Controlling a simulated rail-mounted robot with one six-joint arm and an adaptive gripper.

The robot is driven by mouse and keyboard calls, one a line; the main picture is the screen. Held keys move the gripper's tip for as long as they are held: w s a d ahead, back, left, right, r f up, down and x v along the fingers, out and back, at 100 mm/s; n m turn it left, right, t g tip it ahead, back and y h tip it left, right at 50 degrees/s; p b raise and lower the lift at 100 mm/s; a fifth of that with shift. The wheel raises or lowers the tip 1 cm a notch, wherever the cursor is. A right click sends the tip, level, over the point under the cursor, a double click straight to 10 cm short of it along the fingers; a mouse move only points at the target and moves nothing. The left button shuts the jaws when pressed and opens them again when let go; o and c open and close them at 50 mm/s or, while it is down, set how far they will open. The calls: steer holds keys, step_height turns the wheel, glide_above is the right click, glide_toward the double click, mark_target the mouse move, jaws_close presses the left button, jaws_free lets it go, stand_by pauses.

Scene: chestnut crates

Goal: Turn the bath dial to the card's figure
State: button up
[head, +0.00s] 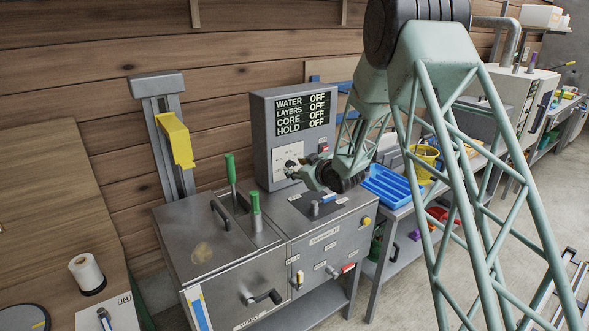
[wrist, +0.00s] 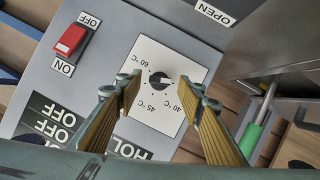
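The bath dial (wrist: 160,83) is a small black knob on a white plate marked 40, 45 and 60 °C, upside down in the wrist view. Its pointer seems to face the 40 °C side, but it is small. My gripper (wrist: 161,79) is open, with one yellow-padded finger on each side of the dial and visible gaps to it. In the head view my gripper (head: 291,171) is at the white dial plate (head: 284,155) on the grey control box and partly hides it. I cannot make out a card with a readable figure.
A red switch (wrist: 71,39) labelled ON and OFF sits beside the dial plate. The display (head: 302,114) reads OFF on every line. Green handles (head: 255,203) rise from the steel bath (head: 200,248). A blue tray (head: 392,187) lies on the bench to the right.

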steer(key=shift+w+a+f, duration=0.2)
steer(key=shift+w+a, duration=0.15)
steer(key=shift+w, duration=0.15)
steer(key=shift+c, duration=0.6)
steer(key=c, duration=0.7)
steer(key=shift+c, duration=0.2)
